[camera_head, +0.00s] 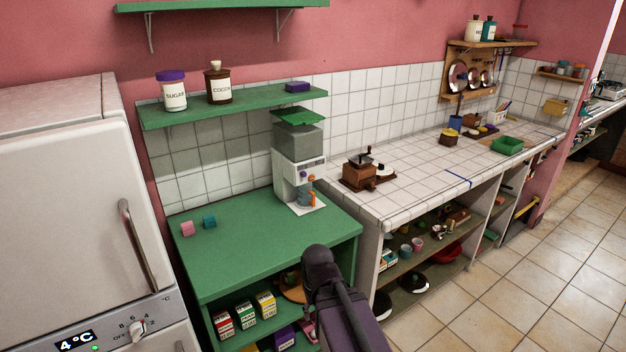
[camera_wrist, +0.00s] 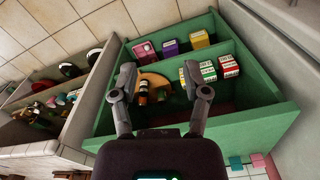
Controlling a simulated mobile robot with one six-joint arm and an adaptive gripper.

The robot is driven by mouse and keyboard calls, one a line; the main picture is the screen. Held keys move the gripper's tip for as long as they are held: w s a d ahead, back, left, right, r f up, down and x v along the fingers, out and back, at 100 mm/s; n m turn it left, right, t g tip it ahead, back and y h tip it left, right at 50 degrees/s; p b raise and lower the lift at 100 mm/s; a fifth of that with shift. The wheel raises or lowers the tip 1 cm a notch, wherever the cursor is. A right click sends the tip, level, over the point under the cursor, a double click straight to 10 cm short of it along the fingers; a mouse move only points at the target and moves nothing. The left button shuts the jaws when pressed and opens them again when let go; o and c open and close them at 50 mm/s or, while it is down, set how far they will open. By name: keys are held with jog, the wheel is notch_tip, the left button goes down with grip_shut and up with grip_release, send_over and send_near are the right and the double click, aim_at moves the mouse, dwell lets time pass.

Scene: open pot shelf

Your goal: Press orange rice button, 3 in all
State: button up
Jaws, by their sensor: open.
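A grey and white dispenser (camera_head: 298,143) with a raised green lid stands at the back right of the green counter. On its front are a small orange part (camera_head: 311,178), which looks like a button, and a purple one (camera_head: 303,174) to its left. Another orange piece shows lower down by the spout; any lettering is too small to read. My gripper (camera_wrist: 158,78) is open and empty in the wrist view, facing the green cabinet's open shelves. The dispenser is not in the wrist view. In the head view my arm rises in front of the counter, apart from the dispenser.
A wooden coffee grinder (camera_head: 359,172) stands on the tiled counter to the right. A green wall shelf (camera_head: 237,108) with jars hangs above. A fridge (camera_head: 62,187) bounds the left.

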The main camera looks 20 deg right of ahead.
grip_shut()
dwell(1.1)
